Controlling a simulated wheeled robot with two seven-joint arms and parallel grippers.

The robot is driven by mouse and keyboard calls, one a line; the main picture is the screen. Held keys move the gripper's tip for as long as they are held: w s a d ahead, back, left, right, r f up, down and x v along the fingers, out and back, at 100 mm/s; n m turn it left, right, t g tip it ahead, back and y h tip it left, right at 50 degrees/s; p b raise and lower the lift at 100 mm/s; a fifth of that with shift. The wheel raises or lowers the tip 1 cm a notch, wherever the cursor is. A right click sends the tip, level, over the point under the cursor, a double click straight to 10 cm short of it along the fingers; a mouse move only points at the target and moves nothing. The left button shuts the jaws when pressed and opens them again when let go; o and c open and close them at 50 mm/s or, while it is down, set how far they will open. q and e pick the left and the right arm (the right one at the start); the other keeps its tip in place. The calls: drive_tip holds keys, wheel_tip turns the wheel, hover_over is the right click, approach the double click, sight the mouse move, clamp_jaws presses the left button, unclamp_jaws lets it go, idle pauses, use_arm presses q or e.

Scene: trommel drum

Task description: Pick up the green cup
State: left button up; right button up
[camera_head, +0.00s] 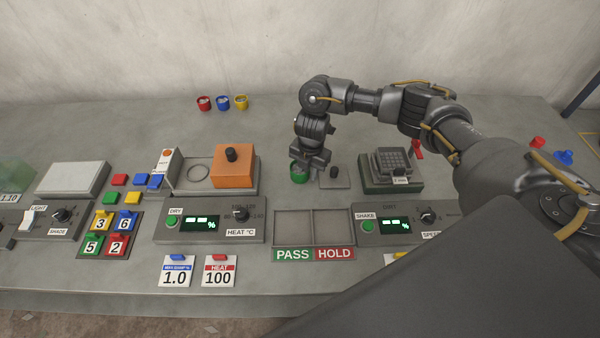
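The green cup (299,174) stands on the grey bench, a little right of the orange-topped dryer. My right gripper (310,164) points down directly over it and hides part of its top and right side. The fingertips are small and dark here, so I cannot tell whether they are closed on the cup or only beside it. The cup looks upright and on or very near the bench top. My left gripper is not in view.
Red (204,103), blue (222,103) and yellow (241,102) cups stand at the back. A small grey plate with a dark knob (334,173) sits close right of the gripper. The PASS/HOLD tray (314,228) lies in front, the shaker (392,182) to the right.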

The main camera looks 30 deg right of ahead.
drive_tip(key=shift+c, duration=0.3)
clamp_jaws()
drive_tip(key=shift+r, duration=0.15)
drive_tip(key=shift+w+r, duration=0.1)
drive_tip(key=shift+r, duration=0.15)
drive_tip(key=r, duration=0.3)
drive_tip(key=shift+s+a+r, duration=0.15)
drive_tip(key=shift+s+r, duration=0.25)
drive_tip(key=s+a+r, duration=0.5)
drive_tip(key=s+r, duration=0.4)
drive_tip(key=s, duration=0.3)
drive_tip(key=w+a+r+m, duration=0.2)
drive_tip(key=a+r+m, duration=0.1)
drive_tip(key=a+m, duration=0.4)
drive_tip(key=w+a+r+m, duration=0.2)
drive_tip(key=a+r+m, duration=0.1)
drive_tip(key=a+m, duration=0.4)
drive_tip(key=shift+a, duration=0.8)
